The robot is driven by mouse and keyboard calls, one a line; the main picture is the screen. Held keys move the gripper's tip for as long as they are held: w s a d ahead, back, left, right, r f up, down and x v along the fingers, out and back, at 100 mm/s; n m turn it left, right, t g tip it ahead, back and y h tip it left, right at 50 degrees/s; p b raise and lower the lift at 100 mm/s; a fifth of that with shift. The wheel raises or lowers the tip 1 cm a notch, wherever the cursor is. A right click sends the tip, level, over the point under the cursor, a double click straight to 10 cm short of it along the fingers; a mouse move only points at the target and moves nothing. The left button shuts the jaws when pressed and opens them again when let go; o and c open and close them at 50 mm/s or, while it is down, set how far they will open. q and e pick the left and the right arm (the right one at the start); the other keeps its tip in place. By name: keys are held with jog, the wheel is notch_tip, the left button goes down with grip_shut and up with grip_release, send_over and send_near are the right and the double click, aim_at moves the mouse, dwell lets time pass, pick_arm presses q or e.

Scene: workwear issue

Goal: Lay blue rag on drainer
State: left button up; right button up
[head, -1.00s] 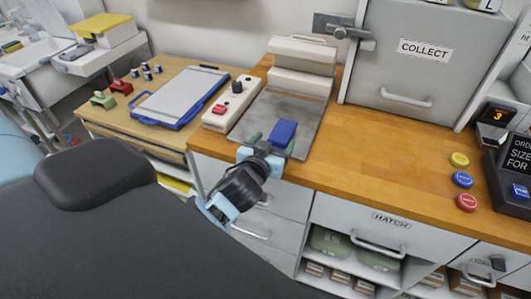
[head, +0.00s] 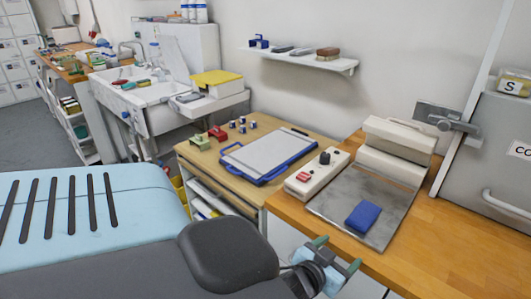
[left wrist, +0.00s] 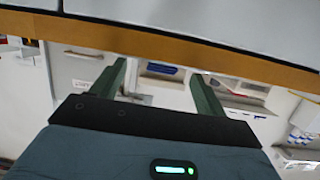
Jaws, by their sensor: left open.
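The blue rag (head: 363,216), a small folded block, lies on the grey metal plate (head: 340,205) of a press on the wooden counter. My left gripper (head: 337,254) is at the counter's front edge, below and nearer than the rag. Its green fingers are apart with nothing between them; they also show apart in the left wrist view (left wrist: 160,85). The white ledge right of the sink looks like the drainer (head: 208,109); it carries a white box with a yellow top (head: 217,78) and a small grey item (head: 188,97). My right gripper is out of view.
A lower wooden table (head: 300,150) with a blue-framed board (head: 268,156), small red and green parts and several small dark-and-white pieces stands between counter and sink (head: 140,95). A control box (head: 318,172) sits beside the plate. A wall shelf (head: 300,58) hangs above.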

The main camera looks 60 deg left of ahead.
pick_arm(q)
jog(key=s+d+f+m+g+h, duration=0.1)
jog(key=s+d+f+g+h, duration=0.1)
jog(key=s+f, duration=1)
jog(key=s+d+f+m+g+h, duration=0.2)
jog(key=s+d+f+g, duration=0.2)
jog(key=s+f, duration=0.7)
jog(key=s+d, duration=0.2)
jog(key=s, duration=0.2)
jog(key=shift+s+d+f+m+h, duration=0.15)
jog(key=shift+s+f+m+h, duration=0.15)
jog(key=shift+s+f+h, duration=0.1)
jog(key=shift+o, duration=0.5)
